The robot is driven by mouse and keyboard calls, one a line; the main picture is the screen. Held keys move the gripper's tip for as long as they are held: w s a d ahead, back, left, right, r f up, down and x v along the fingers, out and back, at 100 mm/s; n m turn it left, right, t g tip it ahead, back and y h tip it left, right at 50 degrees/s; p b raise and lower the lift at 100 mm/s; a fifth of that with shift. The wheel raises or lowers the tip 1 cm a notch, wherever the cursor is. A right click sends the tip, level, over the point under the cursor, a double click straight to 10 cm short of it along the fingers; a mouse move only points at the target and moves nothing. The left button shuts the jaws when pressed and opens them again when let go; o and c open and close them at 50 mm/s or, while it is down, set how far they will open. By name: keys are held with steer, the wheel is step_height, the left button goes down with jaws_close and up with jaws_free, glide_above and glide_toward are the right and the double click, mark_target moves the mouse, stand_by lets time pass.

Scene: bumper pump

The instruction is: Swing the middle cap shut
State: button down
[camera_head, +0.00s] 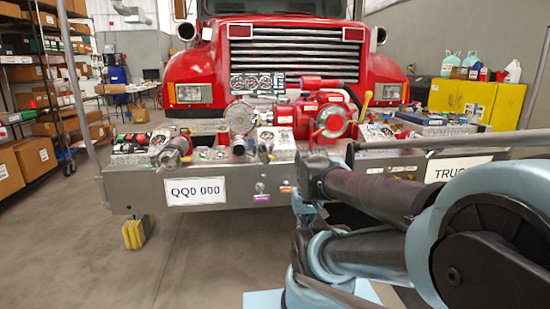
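A red pump (308,108) with silver fittings sits on the metal bumper (150,198) in front of the truck. A short metal outlet (171,155) points forward at the left, and a smaller one (265,151) sits near the middle of the bumper. Which part is the middle cap, and whether it is open, is too small to tell. My folded arm fills the lower right; my gripper is not discernible.
A red truck (190,70) stands behind the bumper. A shelf with boxes (45,100) is at the left, with an upright pole beside it. A yellow cabinet (478,102) with bottles is at the right.

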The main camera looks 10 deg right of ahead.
steer(key=w+a+r+m+y, duration=0.15)
steer(key=w+r+y, duration=0.35)
steer(key=w, duration=0.6)
steer(key=w+a+r+m+y, duration=0.1)
steer(key=w+a+r+y, duration=0.2)
steer(key=w+r, duration=0.6)
steer(key=w+d+f+t+y, duration=0.15)
steer(key=w+d+y, duration=0.25)
steer(key=w+d, duration=0.55)
steer(key=w+d+f+t+y, duration=0.1)
steer(key=w+d+t+y, duration=0.2)
steer(key=w+d, duration=0.65)
steer(key=s+a+x, duration=0.1)
steer(key=s+x, duration=0.1)
steer(key=x, duration=1.3)
steer(key=shift+m, duration=0.35)
